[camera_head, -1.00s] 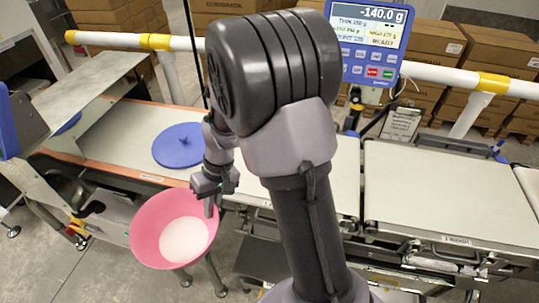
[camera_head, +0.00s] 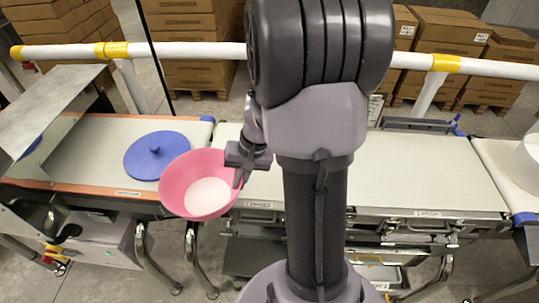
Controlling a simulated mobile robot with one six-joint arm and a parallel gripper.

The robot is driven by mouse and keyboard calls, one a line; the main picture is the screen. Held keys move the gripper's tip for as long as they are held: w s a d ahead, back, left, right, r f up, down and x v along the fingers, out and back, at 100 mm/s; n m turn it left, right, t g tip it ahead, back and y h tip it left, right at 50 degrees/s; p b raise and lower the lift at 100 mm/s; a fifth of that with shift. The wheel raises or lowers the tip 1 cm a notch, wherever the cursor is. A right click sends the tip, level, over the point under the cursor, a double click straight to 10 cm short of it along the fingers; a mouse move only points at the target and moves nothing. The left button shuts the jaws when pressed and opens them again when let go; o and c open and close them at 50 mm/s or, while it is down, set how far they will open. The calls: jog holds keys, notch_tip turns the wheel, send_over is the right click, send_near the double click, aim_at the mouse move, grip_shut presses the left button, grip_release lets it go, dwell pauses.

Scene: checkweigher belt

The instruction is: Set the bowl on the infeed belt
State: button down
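The pink bowl (camera_head: 172,185) with white contents (camera_head: 207,197) hangs from my gripper (camera_head: 240,175), which is shut on its right rim. The bowl is tilted a little toward the camera. In the picture it overlaps the front edge of the left belt section, and I cannot tell its height above it. The left belt section (camera_head: 100,140), with orange edges, carries a round blue lid-like disc (camera_head: 157,154) with a knob, behind and left of the bowl. My arm hides part of the middle belt section (camera_head: 420,165).
A white rail (camera_head: 200,50) with yellow joints runs behind the belts, with stacked cartons (camera_head: 190,75) beyond. A grey metal sheet (camera_head: 45,105) slopes over the left end. A white round object (camera_head: 527,160) stands at the far right. The middle belt is clear right of my arm.

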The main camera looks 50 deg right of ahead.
jog(key=s+d+r+m+t+h+p, duration=0.15)
jog(key=s+d+r+m, duration=0.25)
jog(key=s+d+m, duration=0.45)
jog(key=s+d+r+m+h+p, duration=0.2)
jog(key=s+d+r+m+p, duration=0.25)
jog(key=s, duration=0.75)
notch_tip(320, 180, down, 8)
jog(key=d+b, duration=0.2)
jog(key=b, duration=0.6)
jog(key=shift+m, duration=0.3)
jog(key=w+f, duration=0.1)
jog(key=w, duration=0.4)
jog(key=w+a+f+b, duration=0.1)
jog(key=w+f, duration=0.1)
jog(key=w, duration=0.3)
jog(key=w+f+b, duration=0.1)
jog(key=w+f, duration=0.1)
jog(key=w, duration=0.3)
jog(key=shift+w+a+f, duration=0.2)
jog(key=shift+w+f, duration=0.05)
jog(key=shift+w, duration=0.15)
jog(key=shift+r, duration=0.25)
jog(key=c, duration=2.1)
grip_release()
jog(key=shift+f, duration=0.25)
jog(key=o, duration=0.5)
jog(key=shift+r, duration=0.1)
